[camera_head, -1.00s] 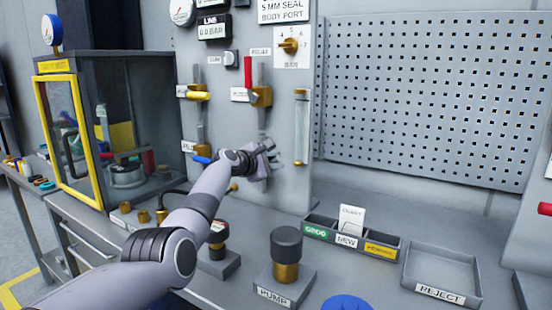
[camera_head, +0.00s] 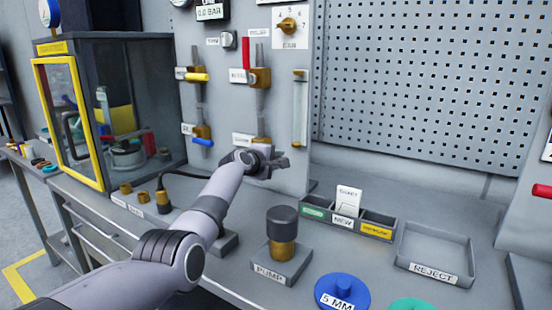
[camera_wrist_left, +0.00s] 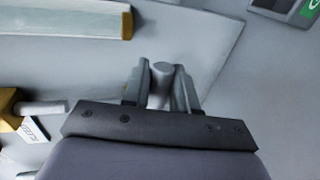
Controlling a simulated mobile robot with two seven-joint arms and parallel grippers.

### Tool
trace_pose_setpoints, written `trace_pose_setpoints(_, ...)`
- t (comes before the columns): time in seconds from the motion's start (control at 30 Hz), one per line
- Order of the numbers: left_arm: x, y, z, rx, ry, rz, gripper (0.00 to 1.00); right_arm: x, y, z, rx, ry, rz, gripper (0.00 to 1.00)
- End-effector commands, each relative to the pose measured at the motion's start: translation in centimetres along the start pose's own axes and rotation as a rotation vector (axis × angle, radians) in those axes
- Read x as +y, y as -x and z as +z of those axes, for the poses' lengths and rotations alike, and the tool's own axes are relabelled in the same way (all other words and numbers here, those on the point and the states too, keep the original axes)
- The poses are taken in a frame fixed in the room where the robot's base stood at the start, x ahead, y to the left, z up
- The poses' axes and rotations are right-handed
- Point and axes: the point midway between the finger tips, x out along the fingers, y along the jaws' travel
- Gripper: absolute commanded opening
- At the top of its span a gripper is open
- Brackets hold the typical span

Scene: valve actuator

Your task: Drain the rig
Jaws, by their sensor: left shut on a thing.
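My left gripper (camera_head: 276,166) is low in front of the grey rig panel (camera_head: 222,105). In the wrist view, its fingers (camera_wrist_left: 160,90) are shut on a grey round-ended piece (camera_wrist_left: 159,84). What this piece joins to is hidden. Just above the gripper, a brass valve (camera_head: 263,143) with an unreadable label sits on the panel. Other valves there have a yellow handle (camera_head: 196,76), a blue handle (camera_head: 203,142) and an upright red handle (camera_head: 246,53). A clear sight tube (camera_head: 300,108) with brass ends is to their right. The display (camera_head: 209,12) reads 0.0 BAR. My right gripper is out of view.
A compartment tray (camera_head: 372,229) and the reject tray (camera_head: 435,262) are to the right. A blue 5 mm disc (camera_head: 342,292) lies in front. A yellow-framed cabinet (camera_head: 70,125) stands left.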

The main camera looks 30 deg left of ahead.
Motion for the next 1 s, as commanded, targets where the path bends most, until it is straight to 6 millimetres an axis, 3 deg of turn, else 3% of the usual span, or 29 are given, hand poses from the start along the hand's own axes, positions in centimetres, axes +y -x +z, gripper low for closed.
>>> trace_pose_setpoints(0.37,-0.40,-0.05,-0.05,0.004,-0.019,-0.007,0.00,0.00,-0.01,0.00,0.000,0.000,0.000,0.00)
trace_pose_setpoints(0.4,-0.41,-0.05,-0.05,0.003,-0.019,-0.007,0.37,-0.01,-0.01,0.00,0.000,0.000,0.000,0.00)
trace_pose_setpoints(0.43,-0.42,-0.05,-0.05,0.003,-0.018,-0.007,0.46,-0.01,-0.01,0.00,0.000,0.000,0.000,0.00)
trace_pose_setpoints(1.0,-0.10,0.71,-0.07,0.003,-0.013,-0.002,0.46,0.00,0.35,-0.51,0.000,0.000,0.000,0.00)
